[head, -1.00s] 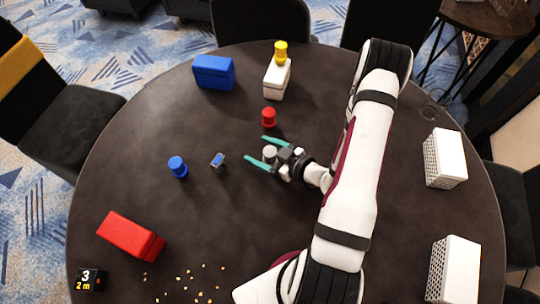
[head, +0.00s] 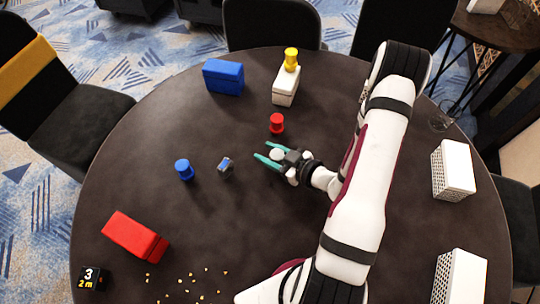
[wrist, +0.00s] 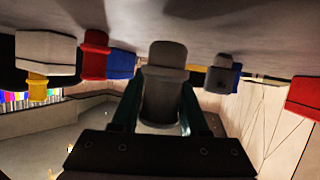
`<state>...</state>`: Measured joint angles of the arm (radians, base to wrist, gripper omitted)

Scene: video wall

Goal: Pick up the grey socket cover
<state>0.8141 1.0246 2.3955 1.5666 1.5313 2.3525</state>
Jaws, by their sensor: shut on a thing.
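The grey socket cover (head: 277,155) is a short, pale grey stepped cylinder near the middle of the round dark table. My gripper (head: 267,152) has its two teal fingers closed on the cover's sides. In the wrist view the cover (wrist: 163,88) fills the space between the fingers, with one finger on each side. That view shows the table surface at the top. I cannot tell whether the cover still touches the table.
A red cover (head: 277,123) stands just behind my gripper. A small grey-blue item (head: 225,165) and a blue cover (head: 184,169) lie to the left. A yellow cover (head: 291,58) sits on a white box (head: 285,88). Blue box (head: 223,77), red box (head: 134,236) and white baskets (head: 453,170) stand farther out.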

